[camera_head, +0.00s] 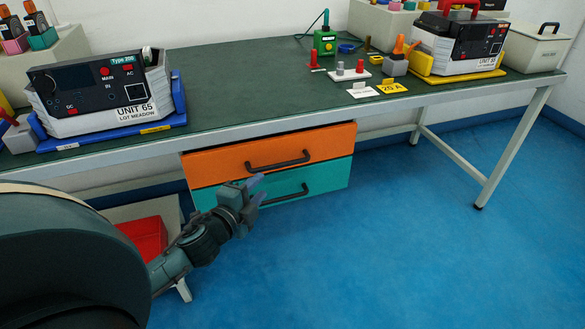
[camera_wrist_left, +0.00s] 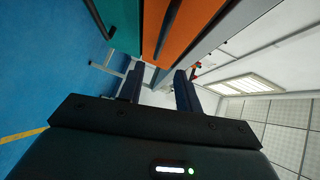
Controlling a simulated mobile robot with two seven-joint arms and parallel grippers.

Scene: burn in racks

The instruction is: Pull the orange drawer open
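The orange drawer (camera_head: 225,160) is the upper of two drawers under the bench and looks shut, its front about in line with the teal drawer (camera_head: 325,177) below. A dark bar handle (camera_head: 280,163) runs across its front. My left gripper (camera_head: 259,188) is in front of the drawers, just below and left of the orange drawer's handle, and looks apart from it. In the left wrist view the two fingers (camera_wrist_left: 158,88) stand apart with nothing between them; the orange drawer (camera_wrist_left: 190,30) is beyond them. My right gripper is not in view.
The green-topped bench (camera_head: 240,95) carries Unit 65 (camera_head: 100,95) on a blue tray and another unit (camera_head: 460,45) on a yellow tray. A red bin (camera_head: 147,236) stands below left of the drawers. Blue floor at the right is clear up to the bench leg (camera_head: 510,150).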

